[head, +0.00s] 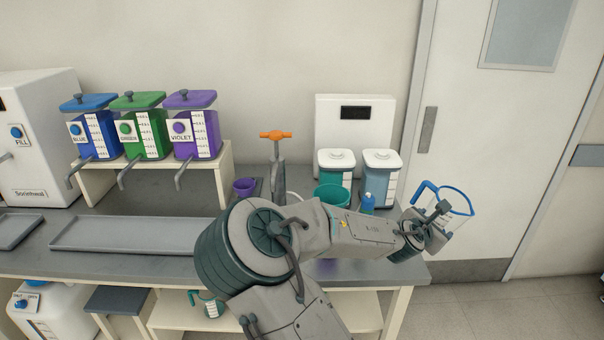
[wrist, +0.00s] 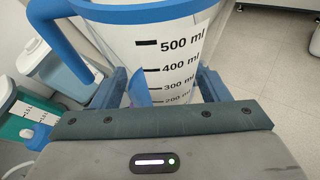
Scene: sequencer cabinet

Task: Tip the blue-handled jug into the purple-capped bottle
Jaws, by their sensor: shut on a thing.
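The blue-handled jug (head: 455,212) is clear, with a blue rim and handle, at the right of the head view. My gripper (head: 436,226) is shut on its body and holds it off the counter's right end. In the wrist view the jug (wrist: 165,45) stands between the fingers of my gripper (wrist: 162,92), with its ml scale facing the camera and its handle at left. I cannot tell how much liquid is in it. I cannot make out a purple-capped bottle; a small purple patch (head: 327,266) shows below my arm, mostly hidden.
A purple cup (head: 244,187) is near the orange-handled tap (head: 276,136). Colored dispensers (head: 142,132) stand left. Open floor (head: 500,300) lies right.

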